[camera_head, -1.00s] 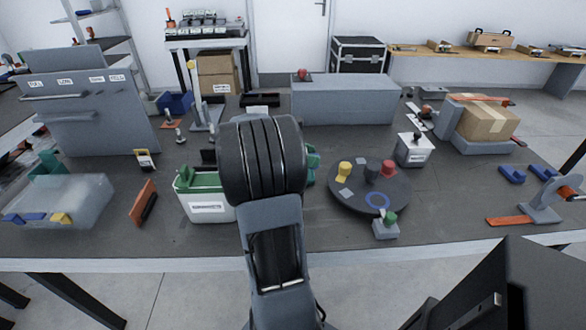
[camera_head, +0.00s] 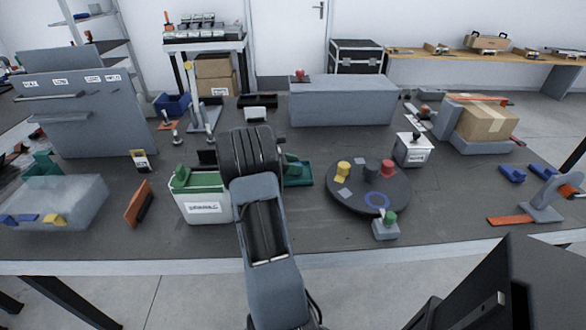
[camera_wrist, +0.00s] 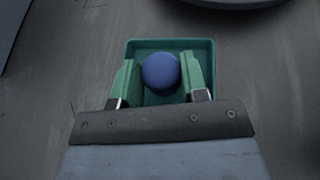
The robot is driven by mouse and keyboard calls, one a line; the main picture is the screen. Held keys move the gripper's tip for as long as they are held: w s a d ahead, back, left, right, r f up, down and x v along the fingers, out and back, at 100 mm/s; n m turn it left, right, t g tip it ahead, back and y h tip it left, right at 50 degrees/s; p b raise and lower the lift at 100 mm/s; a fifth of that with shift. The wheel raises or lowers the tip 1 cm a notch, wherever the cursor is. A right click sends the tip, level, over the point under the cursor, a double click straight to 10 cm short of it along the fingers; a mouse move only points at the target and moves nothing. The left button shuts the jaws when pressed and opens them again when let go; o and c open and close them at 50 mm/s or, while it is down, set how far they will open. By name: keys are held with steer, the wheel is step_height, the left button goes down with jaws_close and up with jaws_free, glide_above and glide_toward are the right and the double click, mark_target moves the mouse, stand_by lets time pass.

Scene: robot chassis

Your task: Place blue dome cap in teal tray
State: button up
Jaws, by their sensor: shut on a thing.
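The blue dome cap (camera_wrist: 160,72) shows as a round blue top between the two green fingers of my gripper (camera_wrist: 162,80) in the wrist view. My gripper is shut on it. The teal tray (camera_wrist: 138,44) lies behind and below the cap in that view, its far rim and corners showing around the fingers. Whether the cap touches the tray floor I cannot tell. In the head view the tray (camera_head: 302,181) shows partly at the right of my arm, which hides the cap and most of my gripper.
A white bin with a green rim (camera_head: 205,208) stands close left of my arm. A round dark turntable (camera_head: 340,200) with several coloured pieces is to the right. A grey block (camera_head: 345,104) stands behind. Bare table lies between the tray and the block.

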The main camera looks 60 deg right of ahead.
steer(key=shift+f, duration=0.4)
steer(key=shift+f, duration=0.1)
steer(key=o, duration=0.9)
steer(key=shift+f, duration=0.1)
steer(key=shift+r, duration=0.3)
steer(key=p+v, duration=0.1)
steer(key=v, duration=1.1)
steer(key=shift+s, duration=0.1)
